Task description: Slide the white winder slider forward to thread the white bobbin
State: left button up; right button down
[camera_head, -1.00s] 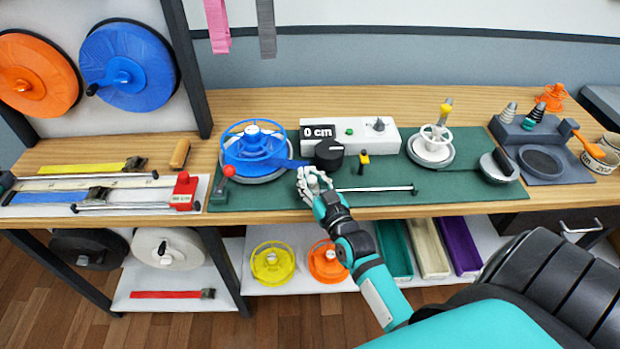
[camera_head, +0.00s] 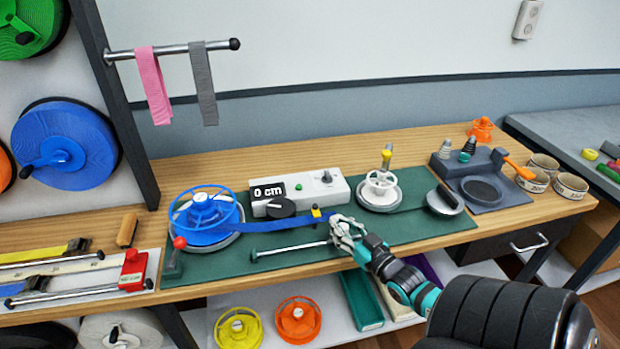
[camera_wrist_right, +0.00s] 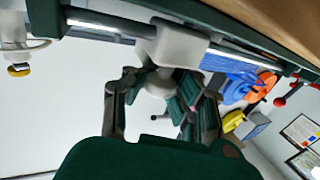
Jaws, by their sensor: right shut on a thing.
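The white bobbin (camera_head: 381,184) sits upright on its round silver base on the green mat, with a yellow-collared handle behind its top. My right gripper (camera_head: 345,229) is at the right end of the silver rod, left of and in front of the bobbin and apart from it. In the right wrist view, the white slider (camera_wrist_right: 182,44) rides on the rod, and my right gripper (camera_wrist_right: 160,95) is shut on its knob. In the head view the fingers mostly hide the slider. A blue strap (camera_head: 275,223) runs from the blue bobbin (camera_head: 203,213) to the slider. My left gripper is out of view.
A white meter box (camera_head: 300,194) reading 0 cm stands behind the strap, with a black knob (camera_head: 281,207) and a yellow clip (camera_head: 316,213) beside it. A silver disc with a black handle (camera_head: 446,198) is right of the bobbin. A red-knobbed lever (camera_head: 179,243) stands at the left.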

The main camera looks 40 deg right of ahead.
jog(key=s+d, duration=0.1)
jog(key=d, duration=0.1)
jog(key=s+d, duration=0.2)
jog(key=shift+f, duration=0.4)
jog(key=c, duration=1.5)
grip_release()
jog(key=shift+s, duration=0.1)
jog(key=o, duration=0.5)
jog(key=shift+s+d+r, duration=0.15)
jog(key=shift+s+r, duration=0.05)
jog(key=shift+s, duration=0.1)
jog(key=shift+c, duration=0.2)
jog(key=shift+w+r, duration=0.1)
jog(key=shift+w, duration=0.05)
jog(key=s+a, duration=0.2)
jog(key=s, duration=1)
jog(key=shift+w, duration=0.1)
